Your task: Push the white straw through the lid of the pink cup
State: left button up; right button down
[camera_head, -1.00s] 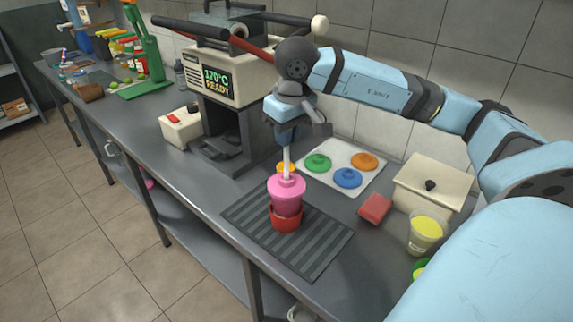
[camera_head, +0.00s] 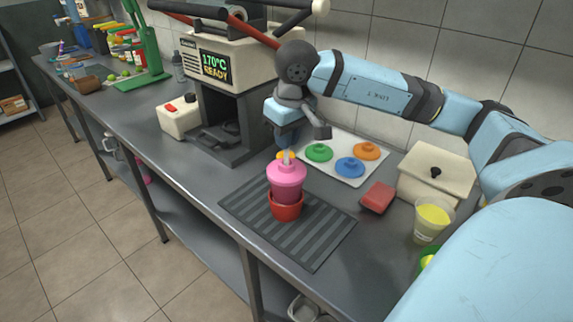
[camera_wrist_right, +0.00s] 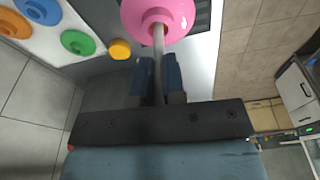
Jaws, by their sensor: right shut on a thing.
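The pink cup (camera_head: 286,190) stands upright in a red holder (camera_head: 286,211), with its pink lid (camera_head: 287,172) on top. My right gripper (camera_head: 286,146) is just above the lid, pointing down. In the right wrist view its two fingers (camera_wrist_right: 158,78) are shut on the white straw (camera_wrist_right: 158,48), which runs from between them to the middle of the lid (camera_wrist_right: 158,14). In the head view only a short piece of straw shows between fingers and lid. How deep the straw's tip is in the lid is hidden. My left gripper is not in view.
The red holder stands on a dark ribbed mat (camera_head: 318,236). Behind are a white tray (camera_head: 345,178) of coloured lids and the press (camera_head: 228,110). To the right are a red block (camera_head: 377,198), a cream box (camera_head: 436,180) and a cup of yellow liquid (camera_head: 431,222).

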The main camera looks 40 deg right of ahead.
jog(key=shift+f+b, duration=0.4)
jog(key=shift+f, duration=0.25)
jog(key=c, duration=1.1)
grip_release()
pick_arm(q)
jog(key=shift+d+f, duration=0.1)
pick_arm(e)
jog(key=shift+r+p, duration=2.15)
jog(key=shift+r, duration=1.4)
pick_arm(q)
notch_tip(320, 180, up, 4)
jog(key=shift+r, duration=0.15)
